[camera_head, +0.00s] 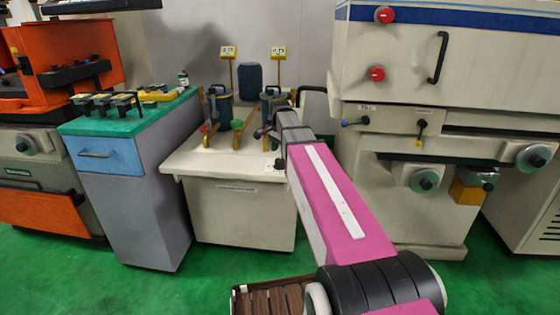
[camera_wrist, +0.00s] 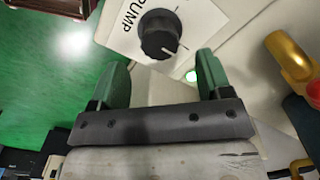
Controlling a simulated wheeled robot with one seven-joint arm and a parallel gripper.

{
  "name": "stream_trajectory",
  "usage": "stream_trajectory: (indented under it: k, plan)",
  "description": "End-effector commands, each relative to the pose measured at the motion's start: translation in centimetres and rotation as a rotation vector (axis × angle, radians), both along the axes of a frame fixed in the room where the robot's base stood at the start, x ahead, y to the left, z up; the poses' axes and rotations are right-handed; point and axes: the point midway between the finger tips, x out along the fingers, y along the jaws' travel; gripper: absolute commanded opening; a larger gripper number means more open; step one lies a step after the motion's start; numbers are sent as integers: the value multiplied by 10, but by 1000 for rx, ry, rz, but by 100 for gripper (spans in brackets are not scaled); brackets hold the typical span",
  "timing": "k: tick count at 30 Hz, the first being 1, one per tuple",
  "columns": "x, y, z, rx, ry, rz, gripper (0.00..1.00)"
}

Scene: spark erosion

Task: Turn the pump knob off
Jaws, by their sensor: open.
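The pump knob (camera_wrist: 160,33) is black and round with a white pointer line. It sits on a white plate (camera_wrist: 125,42) lettered "PUMP" in the wrist view. The pointer is toward the lower right of the picture. I see no contact. In the head view my gripper (camera_head: 267,134) is over the right side of the white cabinet (camera_head: 240,215); the knob is not clearly visible there.
Brown pipes with a red valve handle (camera_head: 204,128) and blue filter canisters (camera_head: 222,108) stand on the white cabinet. A large beige machine (camera_head: 430,60) is close on the right. A grey cabinet with green top (camera_head: 130,115) is on the left. Green floor lies in front.

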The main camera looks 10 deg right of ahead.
Motion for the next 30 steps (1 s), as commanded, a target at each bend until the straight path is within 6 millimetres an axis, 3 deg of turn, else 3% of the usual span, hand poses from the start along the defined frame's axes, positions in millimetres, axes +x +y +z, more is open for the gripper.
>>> stream_trajectory:
  k: [9, 23, 27, 30]
  plan:
    - [0, 0, -40, 0, 1, 1, 72]
    - [0, 0, -49, 0, 0, 1, 72]
    - [0, 0, -49, 0, 0, 1, 26]
    - [0, 0, -49, 0, 0, 1, 22]
